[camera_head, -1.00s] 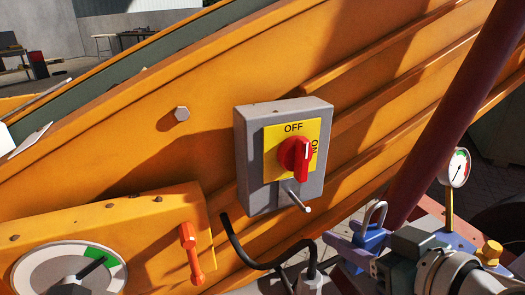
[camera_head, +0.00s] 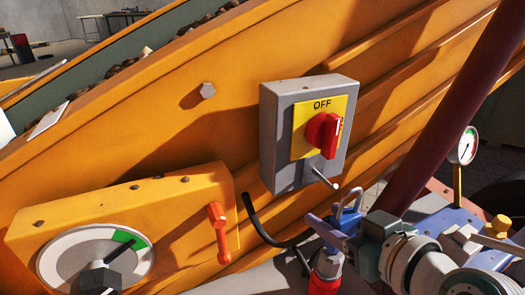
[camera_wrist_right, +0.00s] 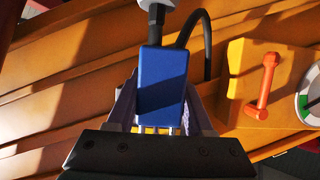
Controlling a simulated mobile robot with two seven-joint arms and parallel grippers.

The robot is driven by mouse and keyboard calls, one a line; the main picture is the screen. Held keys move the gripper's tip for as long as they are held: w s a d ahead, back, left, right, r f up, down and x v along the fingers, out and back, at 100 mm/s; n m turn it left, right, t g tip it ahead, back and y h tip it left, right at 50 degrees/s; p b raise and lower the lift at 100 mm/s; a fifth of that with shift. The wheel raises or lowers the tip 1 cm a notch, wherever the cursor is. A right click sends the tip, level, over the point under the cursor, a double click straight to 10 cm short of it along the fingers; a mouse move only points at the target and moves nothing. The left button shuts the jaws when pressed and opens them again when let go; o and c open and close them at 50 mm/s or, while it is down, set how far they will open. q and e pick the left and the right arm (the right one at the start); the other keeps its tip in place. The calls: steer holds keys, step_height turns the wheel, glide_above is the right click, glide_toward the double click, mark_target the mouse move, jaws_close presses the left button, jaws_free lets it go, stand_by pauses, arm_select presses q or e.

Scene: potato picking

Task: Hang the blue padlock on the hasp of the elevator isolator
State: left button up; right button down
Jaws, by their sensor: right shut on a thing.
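The elevator isolator (camera_head: 283,140) is a grey box with a yellow plate and red knob (camera_head: 323,132), mounted on the orange machine side. A thin metal peg (camera_head: 325,179), apparently the hasp, sticks out at its lower part. My right gripper (camera_head: 338,228) is shut on the blue padlock (camera_head: 350,224), below and right of the peg. The padlock's shackle points up and is apart from the peg. In the right wrist view the blue padlock body (camera_wrist_right: 162,85) sits between the two fingers of my right gripper (camera_wrist_right: 162,105). My left gripper is out of view.
An orange handle (camera_head: 219,232) and a dial (camera_head: 95,258) are left of the isolator. A black cable (camera_head: 262,232) bends below the box. A red cylinder (camera_head: 324,275) shows under my gripper. A dark red tube (camera_head: 440,110) and gauge (camera_head: 463,146) are at right.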

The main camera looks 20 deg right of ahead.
steer(key=shift+r+b+x, duration=0.2)
steer(key=shift+b+x, duration=1.1)
steer(key=shift+x, duration=1.4)
steer(key=shift+w, duration=0.1)
steer(key=c, duration=0.7)
jaws_free()
steer(key=o, duration=0.5)
